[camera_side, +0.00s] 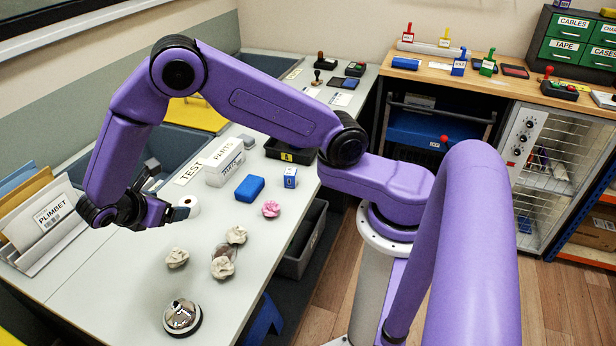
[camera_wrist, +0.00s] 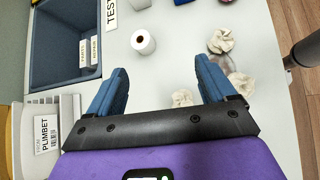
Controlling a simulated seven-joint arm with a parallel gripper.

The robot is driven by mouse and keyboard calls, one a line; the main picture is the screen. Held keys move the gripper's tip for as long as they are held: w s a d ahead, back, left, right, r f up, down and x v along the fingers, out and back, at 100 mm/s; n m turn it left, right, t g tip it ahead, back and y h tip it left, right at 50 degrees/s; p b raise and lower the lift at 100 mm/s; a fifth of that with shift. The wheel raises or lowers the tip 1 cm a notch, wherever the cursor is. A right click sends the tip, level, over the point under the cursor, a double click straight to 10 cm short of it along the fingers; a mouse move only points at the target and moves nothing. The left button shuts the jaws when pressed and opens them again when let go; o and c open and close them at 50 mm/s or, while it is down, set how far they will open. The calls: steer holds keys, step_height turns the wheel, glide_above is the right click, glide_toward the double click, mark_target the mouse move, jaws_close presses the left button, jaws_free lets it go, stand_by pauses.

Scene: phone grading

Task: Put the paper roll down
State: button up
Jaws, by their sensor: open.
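The white paper roll (camera_side: 191,206) stands on the grey table just past my gripper (camera_side: 180,212) in the side view, partly hidden behind its fingers. In the wrist view the paper roll (camera_wrist: 143,41) stands upright on the table, its round end with a dark core hole facing up. My gripper (camera_wrist: 158,85) has its two blue fingers wide apart with nothing between them. The roll is beyond the fingertips, clear of both fingers.
Crumpled papers (camera_side: 222,267) and a silver bell (camera_side: 182,316) lie on the near table. A file rack (camera_side: 45,225) stands left; a blue bin (camera_wrist: 67,40) is sunk beside the roll.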

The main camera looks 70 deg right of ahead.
steer(key=s+d+r+m+y, duration=0.1)
steer(key=s+d+r+y, duration=0.1)
steer(key=s, duration=0.8)
steer(key=s+d+r+m+g+y, duration=0.1)
steer(key=s+r+y, duration=0.3)
steer(key=s, duration=0.6)
steer(key=s+d+r+m+y, duration=0.2)
steer(key=s+r, duration=0.4)
steer(key=s, duration=0.5)
steer(key=shift+d+m+g+y, duration=0.3)
steer(key=shift+d+m+y, duration=0.1)
steer(key=shift+d+y, duration=0.4)
